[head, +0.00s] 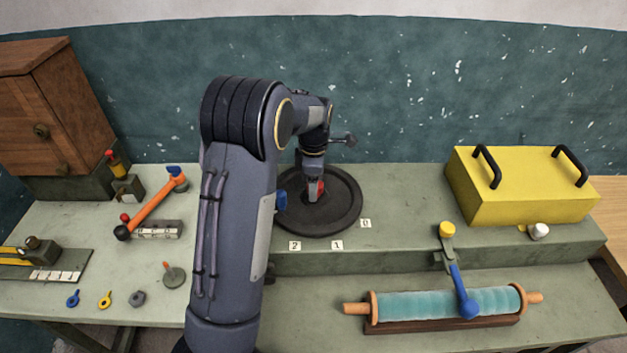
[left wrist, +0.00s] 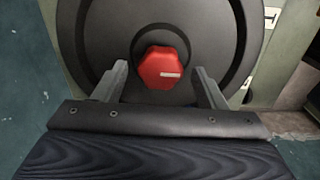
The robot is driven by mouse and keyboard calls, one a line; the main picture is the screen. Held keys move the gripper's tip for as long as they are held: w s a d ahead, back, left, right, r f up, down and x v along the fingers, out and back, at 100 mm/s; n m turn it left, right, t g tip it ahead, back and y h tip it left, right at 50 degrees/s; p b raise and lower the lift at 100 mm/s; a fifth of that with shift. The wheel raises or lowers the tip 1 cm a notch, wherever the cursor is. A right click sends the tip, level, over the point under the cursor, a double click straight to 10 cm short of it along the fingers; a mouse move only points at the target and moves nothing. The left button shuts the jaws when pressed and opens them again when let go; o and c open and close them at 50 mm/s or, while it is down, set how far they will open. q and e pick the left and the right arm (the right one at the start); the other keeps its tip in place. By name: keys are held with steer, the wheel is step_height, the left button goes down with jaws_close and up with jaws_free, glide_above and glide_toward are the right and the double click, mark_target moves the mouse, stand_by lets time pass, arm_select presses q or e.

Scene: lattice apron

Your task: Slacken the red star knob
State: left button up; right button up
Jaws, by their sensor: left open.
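The red knob (left wrist: 162,68) shows in the left wrist view as a faceted red cap with a small pale mark on its face. It sits at the centre of a round dark disc (left wrist: 215,45). My left gripper (left wrist: 163,84) is open, with one finger on each side of the knob and visible gaps between. In the head view my left gripper (head: 313,192) points down at the middle of the disc (head: 347,205), and only a bit of red (head: 320,187) shows beside it. My right gripper is not in view.
Tags 2, 1 and 0 (head: 337,245) lie by the disc. A yellow box (head: 520,190) with black handles and a teal roller (head: 445,304) are at right. An orange lever (head: 150,208) and a wooden cabinet (head: 50,105) are at left. My arm hides part of the bench.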

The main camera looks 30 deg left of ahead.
arm_select(q)
step_height(320, 180, up, 8)
steer(key=shift+f, duration=0.1)
stand_by(0.6)
